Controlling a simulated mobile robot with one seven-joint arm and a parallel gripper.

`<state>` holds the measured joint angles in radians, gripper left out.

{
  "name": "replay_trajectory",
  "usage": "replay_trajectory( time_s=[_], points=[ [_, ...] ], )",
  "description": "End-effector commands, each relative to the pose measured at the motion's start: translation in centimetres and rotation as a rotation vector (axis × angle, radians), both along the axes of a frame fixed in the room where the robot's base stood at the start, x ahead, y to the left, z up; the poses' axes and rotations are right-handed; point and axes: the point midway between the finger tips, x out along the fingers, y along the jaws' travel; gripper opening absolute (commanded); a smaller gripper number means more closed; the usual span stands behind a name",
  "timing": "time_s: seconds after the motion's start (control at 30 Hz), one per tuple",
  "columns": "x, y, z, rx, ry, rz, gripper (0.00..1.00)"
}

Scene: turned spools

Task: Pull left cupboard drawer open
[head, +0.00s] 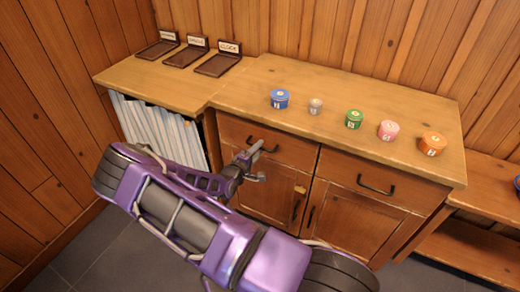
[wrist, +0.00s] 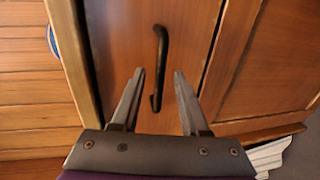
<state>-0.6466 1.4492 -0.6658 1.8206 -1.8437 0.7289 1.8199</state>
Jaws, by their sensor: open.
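The left cupboard drawer (head: 296,152) is under the counter and looks shut, its front flush with the cupboard. Its dark bar handle (wrist: 161,45) shows in the wrist view; in the head view my gripper largely covers it. My gripper (head: 260,160) is open in front of this drawer. In the wrist view the fingertips of my gripper (wrist: 159,73) lie on either side of the handle's line, near its lower part in the picture. Nothing is held. I cannot tell whether the fingers touch the handle.
The right drawer (head: 345,179) is shut, with cupboard doors (head: 345,218) below. Blue, grey, green (head: 354,119), pink and orange spools stand on the countertop (head: 240,92). Dark labelled trays (head: 217,65) sit at the back left. White upright sheets (head: 160,130) fill the left shelf.

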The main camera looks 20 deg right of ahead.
Motion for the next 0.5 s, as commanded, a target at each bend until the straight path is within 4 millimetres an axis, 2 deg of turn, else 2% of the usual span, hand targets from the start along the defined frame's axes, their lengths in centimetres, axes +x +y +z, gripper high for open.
replay_trajectory(
  time_s=[0.2,0.47,0.5],
  points=[
    [1.00,-1.28,-0.35,0.000,0.000,0.000,0.45],
    [1.07,-1.36,-0.35,0.000,0.000,0.000,0.45],
    [1.07,-1.36,-0.34,0.000,0.000,0.000,0.41]
  ],
)
